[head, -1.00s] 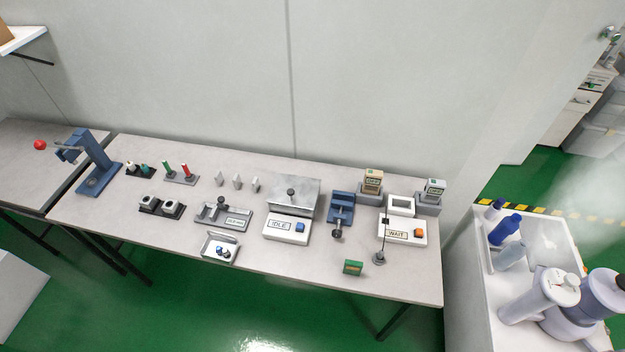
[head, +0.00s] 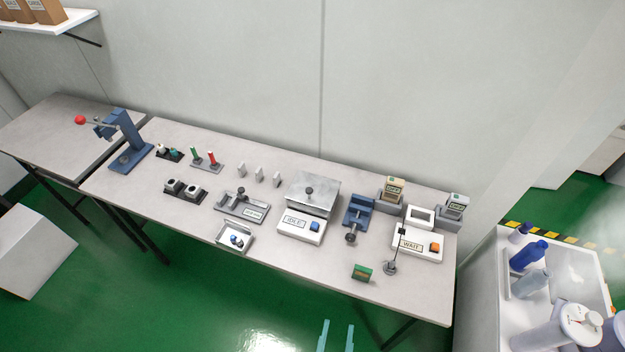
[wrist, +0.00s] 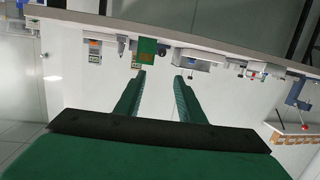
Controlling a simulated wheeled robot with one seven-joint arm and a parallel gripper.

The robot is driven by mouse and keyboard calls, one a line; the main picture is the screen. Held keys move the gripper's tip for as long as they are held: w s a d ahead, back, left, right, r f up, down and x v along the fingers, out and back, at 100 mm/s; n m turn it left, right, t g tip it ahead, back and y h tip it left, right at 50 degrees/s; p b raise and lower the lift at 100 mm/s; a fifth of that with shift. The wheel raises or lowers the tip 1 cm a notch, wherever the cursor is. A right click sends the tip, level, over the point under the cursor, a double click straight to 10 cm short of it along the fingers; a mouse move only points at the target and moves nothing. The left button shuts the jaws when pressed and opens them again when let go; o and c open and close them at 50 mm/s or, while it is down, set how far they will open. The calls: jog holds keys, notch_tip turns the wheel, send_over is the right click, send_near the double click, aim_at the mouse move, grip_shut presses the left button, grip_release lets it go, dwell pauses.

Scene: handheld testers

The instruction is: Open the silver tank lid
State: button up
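My gripper (head: 337,336) shows at the bottom edge of the head view, in front of the table and apart from everything. In the wrist view my gripper (wrist: 161,76) has its two green fingers spread, with nothing between them. The wrist view is turned over, with the table edge along the top.
A blue vise (head: 357,214) and a white WAIT device (head: 418,243) with a thin upright rod stand right of the tank. A green block (head: 361,272) lies near the front edge. A blue press (head: 127,140) is far left. Floor before the table is clear.

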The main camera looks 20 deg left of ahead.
aim_at(308, 179)
jog(key=w+a, duration=0.2)
jog(key=w, duration=0.3)
jog(key=w+a+n+y, duration=0.1)
jog(key=w+a, duration=0.1)
jog(key=w, duration=0.3)
jog(key=w+a+y, duration=0.1)
jog(key=w+a, duration=0.1)
jog(key=w, duration=0.3)
jog(key=shift+w+f+n+t, duration=0.25)
jog(key=shift+w+n+t, duration=0.05)
jog(key=shift+w+t, duration=0.1)
jog(key=w+a+r+y, duration=0.1)
jog(key=w+a, duration=0.2)
jog(key=w, duration=0.1)
jog(key=w+a+r+y, duration=0.1)
jog(key=w+a+r, duration=0.1)
jog(key=w+a, duration=0.2)
jog(key=w+a+r+n+y, duration=0.1)
jog(key=w+a+r, duration=0.1)
jog(key=w, duration=0.3)
jog(key=shift+w+a, duration=0.25)
jog(key=shift+a, duration=0.45)
jog(key=x, duration=1)
jog(key=shift+w, duration=0.2)
jog(key=shift+c, duration=0.4)
grip_shut()
